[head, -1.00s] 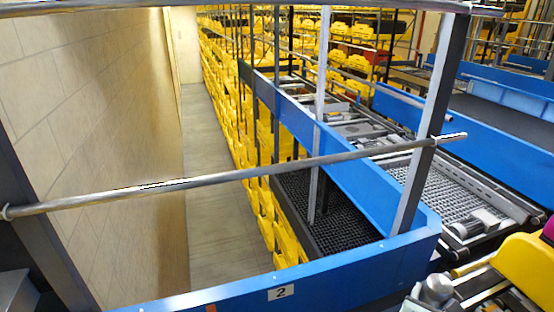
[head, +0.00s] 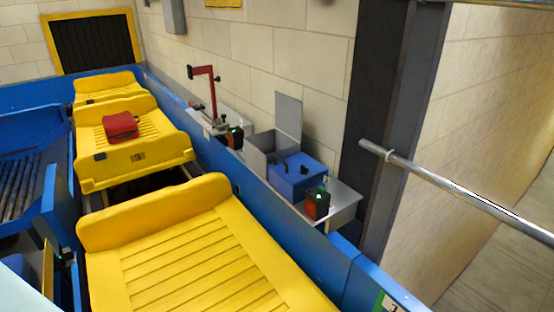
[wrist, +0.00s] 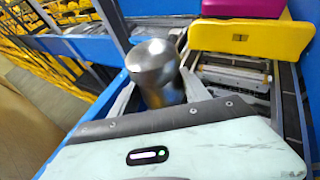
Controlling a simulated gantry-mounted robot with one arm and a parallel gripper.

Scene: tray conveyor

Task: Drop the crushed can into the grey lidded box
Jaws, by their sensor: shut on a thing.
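A silver metal can (wrist: 155,68) stands out beyond the pale body of my gripper (wrist: 157,85) in the wrist view. The two fingers are shut on its sides; its crushed shape is hard to make out. The grey lidded box (head: 261,158) is in the head view, on a ledge along the wall, with its lid (head: 289,114) standing up open. Its inside is mostly hidden. My gripper and the can do not show in the head view, so their distance from the box cannot be told.
A blue box (head: 297,178) sits right beside the grey box. Small devices with green lights (head: 317,204) and a red post (head: 212,90) stand on the ledge. Yellow trays (head: 200,265) fill the conveyor, one carrying a red bag (head: 120,127). A metal rail (head: 460,195) crosses at right.

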